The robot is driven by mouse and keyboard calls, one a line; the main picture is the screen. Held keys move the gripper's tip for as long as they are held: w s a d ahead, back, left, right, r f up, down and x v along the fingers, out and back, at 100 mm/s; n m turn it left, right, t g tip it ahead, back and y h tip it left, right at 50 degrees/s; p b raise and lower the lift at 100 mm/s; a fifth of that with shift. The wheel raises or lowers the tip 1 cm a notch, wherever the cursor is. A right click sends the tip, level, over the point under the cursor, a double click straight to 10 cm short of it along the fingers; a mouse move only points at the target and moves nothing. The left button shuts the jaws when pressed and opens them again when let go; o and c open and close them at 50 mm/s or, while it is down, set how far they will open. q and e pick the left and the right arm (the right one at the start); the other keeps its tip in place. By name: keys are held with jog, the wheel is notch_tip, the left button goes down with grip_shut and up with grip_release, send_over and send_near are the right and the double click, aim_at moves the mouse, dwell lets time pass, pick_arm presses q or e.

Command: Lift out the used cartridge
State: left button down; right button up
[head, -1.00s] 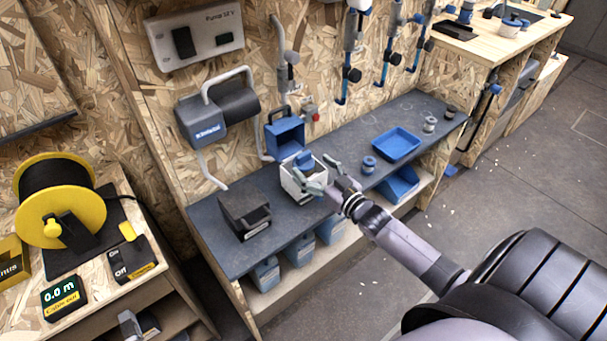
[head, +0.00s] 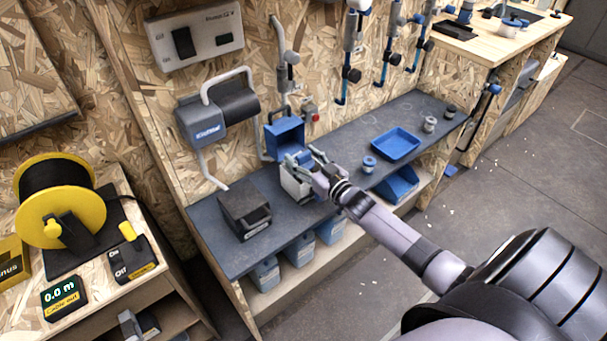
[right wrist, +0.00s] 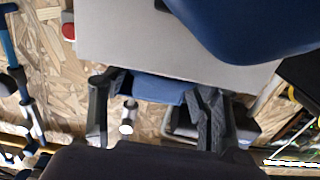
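A white housing (head: 294,185) stands on the dark bench, partly hidden by my right gripper. A blue part, which looks like the cartridge (head: 302,158), shows at its top. My right gripper (head: 304,156) is at the height of that blue part, its fingers spread on either side. In the right wrist view the two dark fingers (right wrist: 155,112) stand well apart, with a blue surface (right wrist: 158,89) between or behind them. I cannot tell whether they touch it. A large pale surface with dark blue fills the top of that view. My left gripper is not in view.
An open blue box (head: 285,136) stands behind the housing. A dark box (head: 245,214) is to the left. A blue cylinder (head: 369,164) and a blue tray (head: 396,145) are to the right. The bench (head: 215,255) is clear at its left front.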

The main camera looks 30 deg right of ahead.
grip_shut()
dwell(0.5)
